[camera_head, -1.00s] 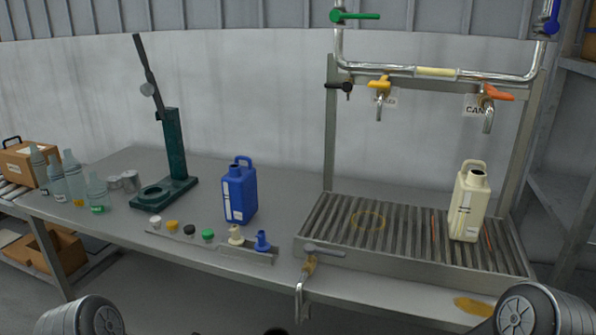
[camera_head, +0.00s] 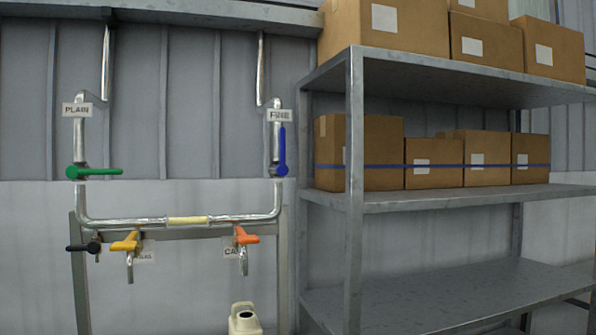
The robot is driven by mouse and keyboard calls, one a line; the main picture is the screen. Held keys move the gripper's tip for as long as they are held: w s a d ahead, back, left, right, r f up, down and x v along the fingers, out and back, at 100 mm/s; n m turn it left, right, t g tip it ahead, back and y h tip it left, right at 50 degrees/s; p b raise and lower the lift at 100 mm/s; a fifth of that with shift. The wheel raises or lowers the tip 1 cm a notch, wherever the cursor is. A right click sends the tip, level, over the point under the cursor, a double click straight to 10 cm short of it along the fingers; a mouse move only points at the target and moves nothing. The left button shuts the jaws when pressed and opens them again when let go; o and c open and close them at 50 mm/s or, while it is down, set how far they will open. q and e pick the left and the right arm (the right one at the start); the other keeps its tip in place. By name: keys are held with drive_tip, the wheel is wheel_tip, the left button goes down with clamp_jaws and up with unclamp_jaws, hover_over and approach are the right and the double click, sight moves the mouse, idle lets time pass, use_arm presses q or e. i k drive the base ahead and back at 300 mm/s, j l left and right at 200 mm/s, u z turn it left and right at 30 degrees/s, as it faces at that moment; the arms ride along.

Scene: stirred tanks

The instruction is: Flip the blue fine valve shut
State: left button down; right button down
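The blue fine valve (camera_head: 282,155) is on the right vertical pipe, below a label reading FINE (camera_head: 280,115). Its blue lever stands upright, in line with the pipe. The green valve (camera_head: 95,172) is on the left vertical pipe, below a label reading PLAIN (camera_head: 77,110). Its lever lies level, across the pipe, pointing right. Neither of my grippers shows in this view.
A metal shelf rack (camera_head: 355,200) with cardboard boxes (camera_head: 375,150) stands close to the right of the blue valve. Below, the cross pipe (camera_head: 187,220) carries a yellow tap (camera_head: 127,242) and an orange tap (camera_head: 245,237). A cream jug (camera_head: 244,320) shows at the bottom.

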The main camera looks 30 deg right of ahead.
sight(283, 148)
drive_tip(key=i+l+z, duration=0.2)
drive_tip(key=z, duration=0.2)
drive_tip(key=i+l+z, duration=0.1)
drive_tip(key=i+z, duration=0.15)
drive_tip(key=z, duration=0.2)
drive_tip(key=k+l+z, duration=0.1)
drive_tip(key=l, duration=0.4)
